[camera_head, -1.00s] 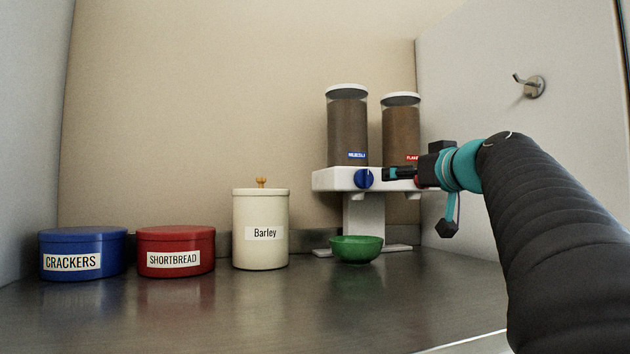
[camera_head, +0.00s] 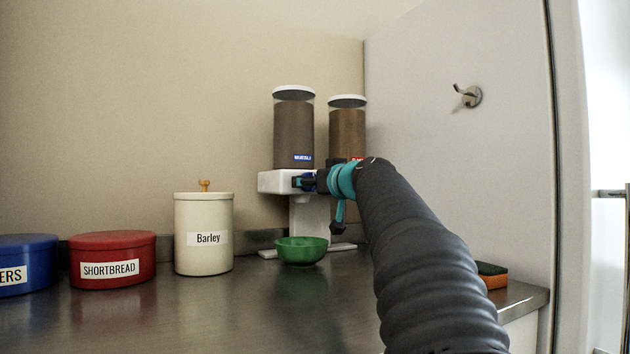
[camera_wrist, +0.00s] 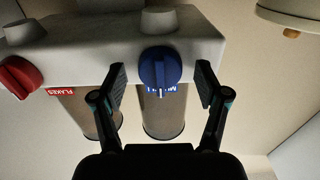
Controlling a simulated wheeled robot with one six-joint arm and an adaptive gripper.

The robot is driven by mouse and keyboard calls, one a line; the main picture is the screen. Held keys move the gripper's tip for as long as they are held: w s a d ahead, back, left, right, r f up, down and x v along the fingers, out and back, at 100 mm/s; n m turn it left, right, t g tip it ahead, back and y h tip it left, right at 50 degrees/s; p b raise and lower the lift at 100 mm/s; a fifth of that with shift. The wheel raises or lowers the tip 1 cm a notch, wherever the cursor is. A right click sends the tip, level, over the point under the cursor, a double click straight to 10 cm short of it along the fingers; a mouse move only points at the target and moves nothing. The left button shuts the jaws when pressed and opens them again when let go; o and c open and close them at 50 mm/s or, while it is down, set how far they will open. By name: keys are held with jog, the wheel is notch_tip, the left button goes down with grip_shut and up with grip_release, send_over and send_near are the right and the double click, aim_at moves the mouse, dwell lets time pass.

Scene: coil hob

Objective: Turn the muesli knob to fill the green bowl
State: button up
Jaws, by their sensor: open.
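The blue muesli knob (camera_wrist: 160,68) is on the front of the white dispenser (camera_head: 271,182), below the muesli cylinder (camera_head: 294,130). The wrist view is upside down. My gripper (camera_wrist: 163,78) is open, with one finger on each side of the blue knob, apart from it. In the head view my gripper (camera_head: 305,182) is in front of the knob and mostly hides it. The green bowl (camera_head: 302,251) stands on the counter below the knob. Its inside is mostly hidden by its rim.
The red flakes knob (camera_wrist: 20,76) is beside the blue one. A barley jar (camera_head: 204,235), a red shortbread tin (camera_head: 112,260) and a blue tin (camera_head: 26,266) stand to the left. A sponge (camera_head: 493,275) lies at the right. A hook (camera_head: 467,96) is on the side wall.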

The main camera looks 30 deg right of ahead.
jog(key=shift+d, duration=0.1)
jog(key=c, duration=1.2)
jog(key=shift+o, duration=0.2)
jog(key=shift+m, duration=0.5)
jog(key=shift+r+m+p, duration=0.15)
jog(key=shift+m+p, duration=1.4)
jog(key=shift+m, duration=6.85)
